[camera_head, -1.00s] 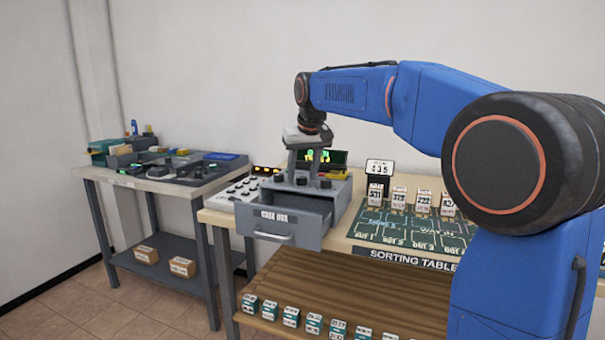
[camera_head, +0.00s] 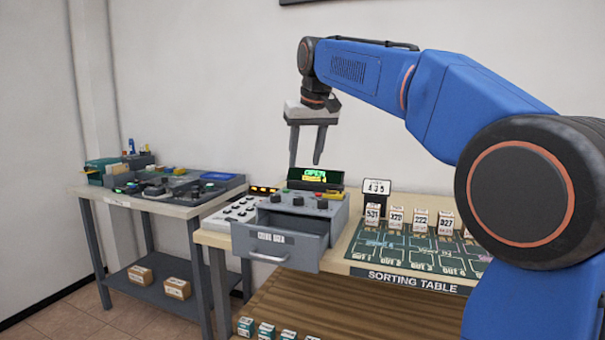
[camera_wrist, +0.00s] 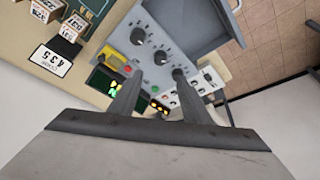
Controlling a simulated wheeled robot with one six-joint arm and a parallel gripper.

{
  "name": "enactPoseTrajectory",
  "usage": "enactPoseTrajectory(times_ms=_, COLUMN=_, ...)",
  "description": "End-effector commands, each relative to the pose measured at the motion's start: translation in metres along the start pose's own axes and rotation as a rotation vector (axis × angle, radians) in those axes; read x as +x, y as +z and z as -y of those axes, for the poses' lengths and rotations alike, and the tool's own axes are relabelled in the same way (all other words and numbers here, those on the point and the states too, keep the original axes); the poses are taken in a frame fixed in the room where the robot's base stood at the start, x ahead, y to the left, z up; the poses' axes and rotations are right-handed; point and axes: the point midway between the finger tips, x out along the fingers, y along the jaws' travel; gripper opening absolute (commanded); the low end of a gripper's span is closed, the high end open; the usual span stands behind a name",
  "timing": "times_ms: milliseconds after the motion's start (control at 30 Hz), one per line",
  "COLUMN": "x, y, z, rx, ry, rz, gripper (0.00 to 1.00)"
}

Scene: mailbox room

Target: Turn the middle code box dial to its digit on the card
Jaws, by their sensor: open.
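The grey code box (camera_head: 341,222) stands on the table with its drawer (camera_head: 283,248) pulled out. Its three dark dials sit in a row on top; the middle dial (camera_head: 298,201) also shows in the wrist view (camera_wrist: 160,57). Its exact pointer setting is too small to read. The box's display (camera_head: 315,176) glows green and seems to read OPEN. The card (camera_head: 376,186) behind reads 435, also in the wrist view (camera_wrist: 51,61). My gripper (camera_head: 305,161) is open and empty, pointing down, raised above the box and clear of the dials.
A white button panel (camera_head: 234,210) stands left of the code box. To the right are several numbered parcels (camera_head: 396,217) and the green sorting mat (camera_head: 400,250). A side table (camera_head: 165,207) with tools stands at the left. The air around my gripper is clear.

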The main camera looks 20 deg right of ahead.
Motion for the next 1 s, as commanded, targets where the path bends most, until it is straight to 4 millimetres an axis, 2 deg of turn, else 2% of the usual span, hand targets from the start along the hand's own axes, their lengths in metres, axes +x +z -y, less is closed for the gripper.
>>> enactPoseTrajectory(times_ms=100, x=-0.020, y=0.000, z=0.000, rx=0.000, ry=0.000, rz=-0.002, gripper=0.43)
enactPoseTrajectory(times_ms=300, x=-0.041, y=0.000, z=0.000, rx=0.000, ry=0.000, rz=-0.001, gripper=0.43)
enactPoseTrajectory(times_ms=767, x=-0.046, y=0.001, z=0.000, rx=0.000, ry=0.000, rz=0.000, gripper=0.43)
enactPoseTrajectory(times_ms=867, x=-0.046, y=0.011, z=-0.002, rx=0.002, ry=0.001, rz=-0.001, gripper=0.43)
enactPoseTrajectory(times_ms=1000, x=-0.039, y=0.044, z=-0.008, rx=0.006, ry=0.003, rz=-0.002, gripper=0.43)
